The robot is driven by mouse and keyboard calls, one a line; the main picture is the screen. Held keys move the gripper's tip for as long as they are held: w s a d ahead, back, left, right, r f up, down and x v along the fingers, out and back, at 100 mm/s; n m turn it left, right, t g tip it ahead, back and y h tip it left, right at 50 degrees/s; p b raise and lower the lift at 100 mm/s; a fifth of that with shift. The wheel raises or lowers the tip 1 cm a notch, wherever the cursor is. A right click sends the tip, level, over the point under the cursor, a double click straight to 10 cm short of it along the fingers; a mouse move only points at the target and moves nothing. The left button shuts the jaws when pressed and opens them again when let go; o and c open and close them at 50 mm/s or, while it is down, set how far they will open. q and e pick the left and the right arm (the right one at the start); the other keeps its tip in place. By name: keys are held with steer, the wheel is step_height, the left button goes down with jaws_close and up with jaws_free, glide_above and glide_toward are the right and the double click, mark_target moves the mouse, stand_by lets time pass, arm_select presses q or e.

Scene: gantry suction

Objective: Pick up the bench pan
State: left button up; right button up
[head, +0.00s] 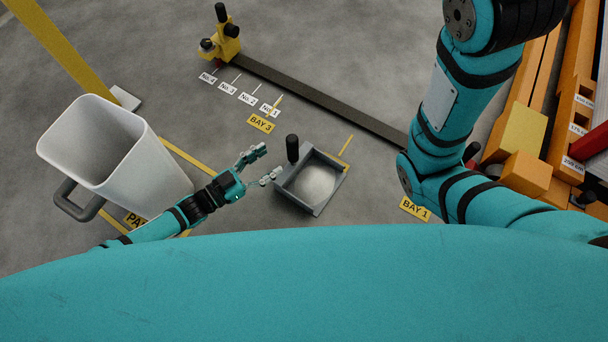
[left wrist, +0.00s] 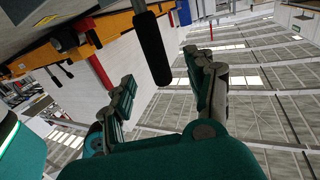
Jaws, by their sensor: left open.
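The bench pan (head: 325,202) is a grey, square, shallow tray with pale grey material inside, on the floor or a low surface in the middle of the head view. Its upright black handle (head: 292,149) rises at its far left corner. My left gripper (head: 270,162) is open just left of the handle, its two fingers pointing toward it. In the left wrist view the black handle (left wrist: 152,50) appears beyond and between the spread fingers of my left gripper (left wrist: 160,72), with no contact visible. My right arm shows at the right, but its gripper is not in view.
A white bin (head: 160,180) with a grey handle stands left of my left forearm. A dark rail (head: 310,95) with a yellow device (head: 228,42) runs behind the pan. Orange shelving (head: 535,150) with boxes stands at the right. Grey floor (head: 370,60) is clear behind the rail.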

mark_target(288, 151)
arm_select(q)
steer(key=b+x, duration=0.2)
steer(key=x, duration=0.2)
steer(key=b+x, duration=0.2)
steer(key=x, duration=0.2)
steer(key=shift+s+d+f+b, duration=0.1)
steer(key=shift+s+f+b, duration=0.05)
steer(key=shift+s+b, duration=0.2)
steer(key=shift+w+d, duration=0.2)
steer(key=shift+c, duration=0.2)
jaws_close()
steer(key=shift+r, duration=0.25)
